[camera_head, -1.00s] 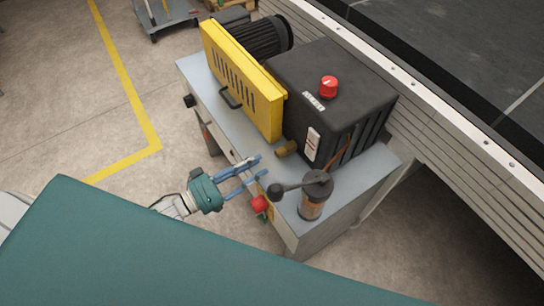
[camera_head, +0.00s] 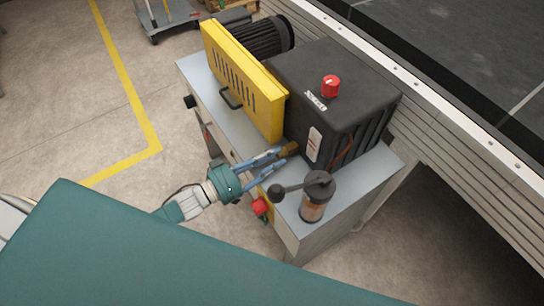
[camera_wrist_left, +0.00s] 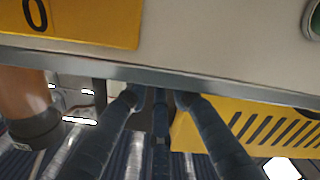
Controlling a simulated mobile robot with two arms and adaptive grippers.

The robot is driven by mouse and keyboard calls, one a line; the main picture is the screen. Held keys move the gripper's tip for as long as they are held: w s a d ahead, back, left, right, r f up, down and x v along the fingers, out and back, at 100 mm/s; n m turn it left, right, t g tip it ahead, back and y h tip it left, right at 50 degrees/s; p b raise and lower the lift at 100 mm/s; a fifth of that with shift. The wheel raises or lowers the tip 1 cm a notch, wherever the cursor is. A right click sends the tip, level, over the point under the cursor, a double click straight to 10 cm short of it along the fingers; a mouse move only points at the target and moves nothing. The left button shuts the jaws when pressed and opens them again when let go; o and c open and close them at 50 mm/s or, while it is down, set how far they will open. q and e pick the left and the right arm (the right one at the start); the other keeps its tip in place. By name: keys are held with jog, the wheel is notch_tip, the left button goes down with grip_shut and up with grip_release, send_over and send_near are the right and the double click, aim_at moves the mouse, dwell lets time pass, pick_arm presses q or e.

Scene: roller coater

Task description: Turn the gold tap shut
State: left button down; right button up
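The gold tap (camera_head: 291,148) is a small brass-coloured fitting low on the side of the black housing, above the grey cabinet top. I cannot make out the tap clearly there. My right gripper is not in view.
A red button (camera_head: 260,207) is on the cabinet front. The black housing (camera_head: 335,95) and yellow guard (camera_head: 240,80) stand behind. Open floor lies left.

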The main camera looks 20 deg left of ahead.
pick_arm(q)
jog(key=shift+w+a+r+m, duration=0.1)
jog(key=shift+r+m, duration=0.05)
jog(key=shift+m, duration=0.25)
jog(key=shift+w+r+m, duration=0.1)
jog(key=shift+r+m, duration=0.05)
jog(key=shift+m, duration=2.25)
jog(key=c, duration=1.8)
grip_release()
jog(key=shift+r, duration=0.1)
jog(key=shift+f, duration=0.25)
jog(key=shift+s+a+f, duration=0.1)
jog(key=shift+s+a, duration=0.05)
jog(key=shift+s, duration=0.25)
jog(key=v, duration=1.1)
jog(key=shift+s+a, duration=0.15)
jog(key=shift+a, duration=0.05)
